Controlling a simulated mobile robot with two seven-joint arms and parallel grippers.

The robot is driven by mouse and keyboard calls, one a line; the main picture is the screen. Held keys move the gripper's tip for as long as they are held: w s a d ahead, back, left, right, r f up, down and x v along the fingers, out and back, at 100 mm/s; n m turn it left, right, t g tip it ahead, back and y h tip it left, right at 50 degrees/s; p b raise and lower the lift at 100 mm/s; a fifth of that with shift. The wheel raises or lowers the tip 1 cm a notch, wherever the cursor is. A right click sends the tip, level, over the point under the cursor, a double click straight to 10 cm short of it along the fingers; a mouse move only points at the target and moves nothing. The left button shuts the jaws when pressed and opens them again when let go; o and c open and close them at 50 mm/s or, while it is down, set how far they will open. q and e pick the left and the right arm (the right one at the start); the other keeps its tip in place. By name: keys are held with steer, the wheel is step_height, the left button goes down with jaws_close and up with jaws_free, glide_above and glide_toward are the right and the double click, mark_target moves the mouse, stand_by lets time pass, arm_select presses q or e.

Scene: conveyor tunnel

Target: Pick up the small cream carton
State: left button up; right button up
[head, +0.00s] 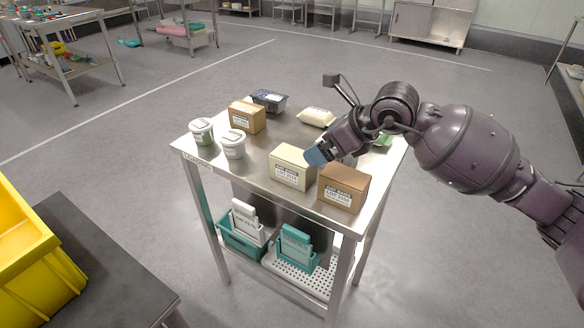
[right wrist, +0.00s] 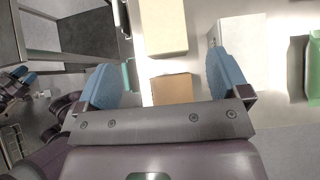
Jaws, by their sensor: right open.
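The small cream carton (head: 291,167) stands upright on the metal table, near its front edge, with a printed label facing me. It appears to be the cream box at the top of the right wrist view (right wrist: 157,27). My right gripper (head: 318,154) is open and empty, just behind and right of the cream carton's top. Its two blue fingers are apart in the right wrist view (right wrist: 168,82). A brown carton (head: 343,187) stands to the right of the cream one and shows between the fingers in the right wrist view (right wrist: 173,89).
The table (head: 262,157) also holds two white tubs (head: 201,131) (head: 233,145), another brown carton (head: 247,117), a dark punnet (head: 270,101), a pale bag (head: 317,117) and a green item (head: 383,140). A pale box (right wrist: 238,50) lies beyond the right finger. Teal bins (head: 243,240) sit below.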

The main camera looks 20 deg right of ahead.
mark_target(294, 168)
steer(key=x, duration=0.4)
steer(key=b+x, duration=0.1)
steer(key=x, duration=0.2)
steer(key=shift+w+d+f+b, duration=0.15)
steer(key=shift+d+f+b, duration=0.05)
steer(key=shift+f+b, duration=0.2)
steer(key=shift+w+a+f, duration=0.1)
steer(key=shift+w+a, duration=0.05)
steer(key=shift+c, duration=0.8)
steer(key=c, duration=1)
